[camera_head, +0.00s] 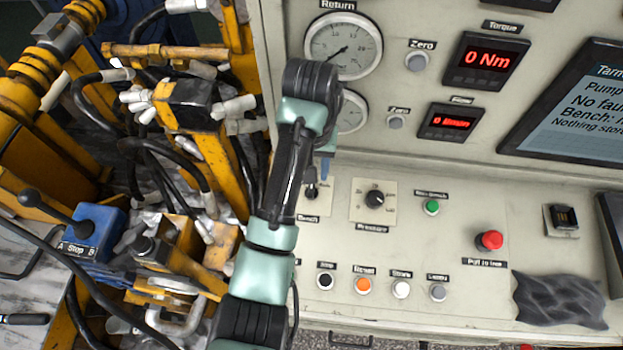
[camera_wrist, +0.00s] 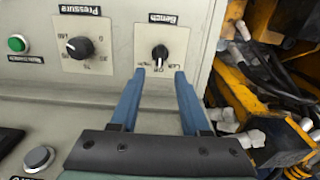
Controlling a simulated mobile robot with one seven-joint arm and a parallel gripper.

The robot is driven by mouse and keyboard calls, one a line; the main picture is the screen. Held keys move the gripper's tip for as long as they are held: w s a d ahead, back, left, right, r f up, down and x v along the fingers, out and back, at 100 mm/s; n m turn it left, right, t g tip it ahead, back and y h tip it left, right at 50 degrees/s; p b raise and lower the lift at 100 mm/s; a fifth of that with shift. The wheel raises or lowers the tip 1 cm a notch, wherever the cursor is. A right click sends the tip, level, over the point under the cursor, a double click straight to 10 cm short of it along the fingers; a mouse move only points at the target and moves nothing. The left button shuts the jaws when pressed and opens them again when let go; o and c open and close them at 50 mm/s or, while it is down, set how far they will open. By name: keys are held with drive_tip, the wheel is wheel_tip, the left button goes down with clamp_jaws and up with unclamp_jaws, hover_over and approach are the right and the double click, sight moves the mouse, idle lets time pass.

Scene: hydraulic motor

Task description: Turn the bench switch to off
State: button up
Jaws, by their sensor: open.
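The bench switch is a small black knob on a pale plate, under the label "Bench". It shows in the wrist view (camera_wrist: 159,54) and, partly hidden by my arm, in the head view (camera_head: 311,193). My gripper (camera_wrist: 160,71) is open, with its two blue fingers pointing at the switch. The fingertips lie to either side of the knob's near end in the picture; I cannot tell whether they touch it. In the head view a blue finger (camera_head: 325,168) shows just above the switch.
The pressure knob (camera_head: 374,199) sits beside the switch, with a green button (camera_head: 431,207) and red stop button (camera_head: 489,240) further right. Gauges (camera_head: 343,46) rise behind my arm. Yellow machinery with hoses (camera_head: 180,110) crowds the left. A grey cloth (camera_head: 560,299) lies on the right.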

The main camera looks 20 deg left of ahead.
sight(311, 189)
wheel_tip(311, 189, up, 7)
drive_tip(key=p, duration=0.5)
drive_tip(key=shift+s, duration=0.15)
drive_tip(key=shift+d+f, duration=0.1)
